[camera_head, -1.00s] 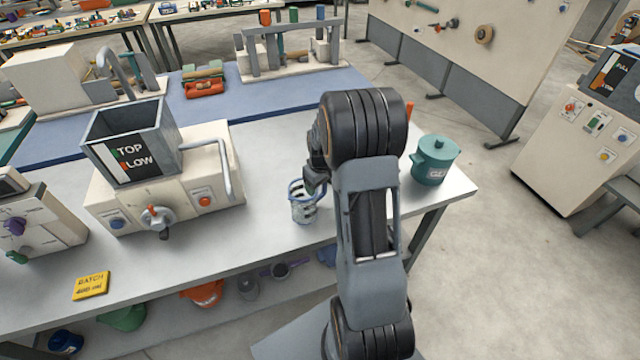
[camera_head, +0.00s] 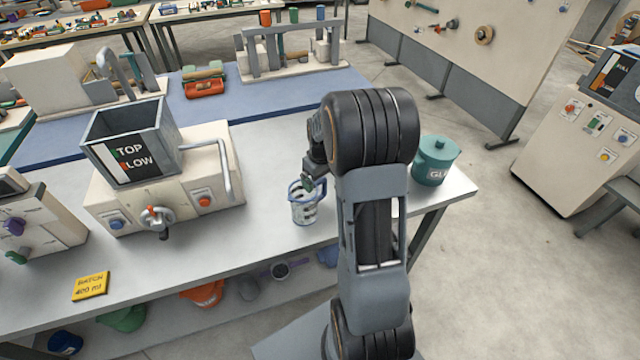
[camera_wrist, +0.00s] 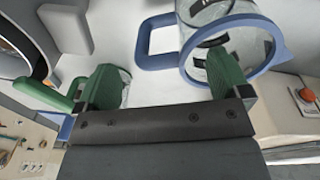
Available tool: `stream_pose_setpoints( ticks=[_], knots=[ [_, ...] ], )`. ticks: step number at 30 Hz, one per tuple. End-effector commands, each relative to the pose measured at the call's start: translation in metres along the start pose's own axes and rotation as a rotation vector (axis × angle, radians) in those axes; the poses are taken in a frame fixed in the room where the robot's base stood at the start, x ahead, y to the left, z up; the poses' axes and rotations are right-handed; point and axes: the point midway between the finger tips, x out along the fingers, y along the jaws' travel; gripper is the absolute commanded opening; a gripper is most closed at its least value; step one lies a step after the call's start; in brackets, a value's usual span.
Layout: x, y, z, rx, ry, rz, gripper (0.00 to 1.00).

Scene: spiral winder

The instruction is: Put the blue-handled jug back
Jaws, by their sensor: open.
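The blue-handled jug (camera_head: 303,213) stands upright on the grey bench, left of my arm. It is clear with dark marks and a blue rim. In the wrist view the jug (camera_wrist: 262,44) is at the top right, with its blue handle (camera_wrist: 143,45) pointing left. My gripper (camera_wrist: 162,70) is open, with green fingers spread apart. The right finger overlaps the jug's mouth; whether it is inside or above the rim I cannot tell. The handle shows beyond the gap between the fingers. In the head view my gripper (camera_head: 309,184) is at the jug's upper right, partly hidden by my arm.
A machine with a grey hopper (camera_head: 130,150) stands left of the jug. A teal lidded pot (camera_head: 434,161) stands at the bench's right end. A yellow batch card (camera_head: 91,286) lies at the front left. Several vessels sit on the shelf below. Bench around the jug is clear.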

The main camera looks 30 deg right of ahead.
Motion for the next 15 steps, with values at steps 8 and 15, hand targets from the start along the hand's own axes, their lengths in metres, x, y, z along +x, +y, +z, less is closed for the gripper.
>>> stream_pose_setpoints(
  ticks=[8,15],
  knots=[
    [-0.053,0.001,-0.001,0.000,0.004,0.003,0.95],
    [-0.079,-0.001,0.000,0.000,0.003,0.002,0.95]
  ],
)
